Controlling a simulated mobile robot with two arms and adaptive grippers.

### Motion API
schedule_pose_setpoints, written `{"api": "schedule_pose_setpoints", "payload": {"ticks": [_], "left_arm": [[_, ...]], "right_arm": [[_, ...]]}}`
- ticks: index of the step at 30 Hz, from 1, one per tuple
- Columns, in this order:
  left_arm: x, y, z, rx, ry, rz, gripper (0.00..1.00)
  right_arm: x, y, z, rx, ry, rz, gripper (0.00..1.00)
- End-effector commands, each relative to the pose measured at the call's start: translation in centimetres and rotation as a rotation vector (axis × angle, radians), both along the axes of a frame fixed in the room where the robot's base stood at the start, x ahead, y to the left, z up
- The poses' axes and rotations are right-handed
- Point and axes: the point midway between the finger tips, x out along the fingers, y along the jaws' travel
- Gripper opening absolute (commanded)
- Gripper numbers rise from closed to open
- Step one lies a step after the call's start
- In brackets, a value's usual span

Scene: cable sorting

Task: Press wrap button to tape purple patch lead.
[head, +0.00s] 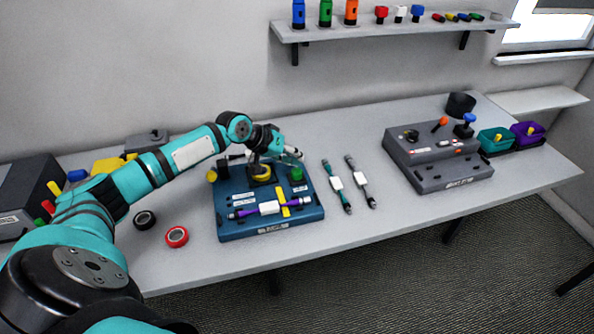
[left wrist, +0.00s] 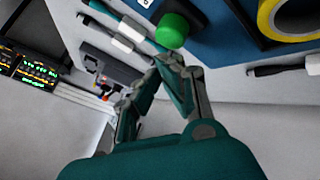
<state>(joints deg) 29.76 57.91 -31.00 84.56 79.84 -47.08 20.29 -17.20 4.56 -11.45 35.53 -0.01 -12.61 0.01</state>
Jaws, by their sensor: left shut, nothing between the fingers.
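The purple patch lead (head: 245,212) lies across the front of the blue taping station (head: 228,227), with a white sleeve around its middle. A green button (head: 296,174) stands at the station's right side; it also shows in the left wrist view (left wrist: 172,30). A yellow tape roll (head: 262,174) sits at the back of the station. My left gripper (head: 298,154) is shut and empty, above and behind the green button. In the left wrist view its fingertips (left wrist: 170,62) are close to the button; I cannot tell whether they touch it. My right gripper is not in view.
Two leads with white sleeves, one teal (head: 346,203) and one grey (head: 369,196), lie right of the station. A grey console (head: 440,178) stands farther right, with teal (head: 494,140) and purple (head: 528,133) bins. Red (head: 176,237) and black (head: 145,220) tape rolls lie left.

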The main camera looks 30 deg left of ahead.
Motion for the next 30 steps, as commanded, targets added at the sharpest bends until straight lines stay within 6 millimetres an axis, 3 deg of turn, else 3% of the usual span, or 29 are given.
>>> {"api": "schedule_pose_setpoints", "payload": {"ticks": [30], "left_arm": [[-0.01, -0.01, -0.93, 0.0, 0.0, 0.0, 0.0]], "right_arm": [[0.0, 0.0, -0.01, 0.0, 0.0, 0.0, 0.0]]}}
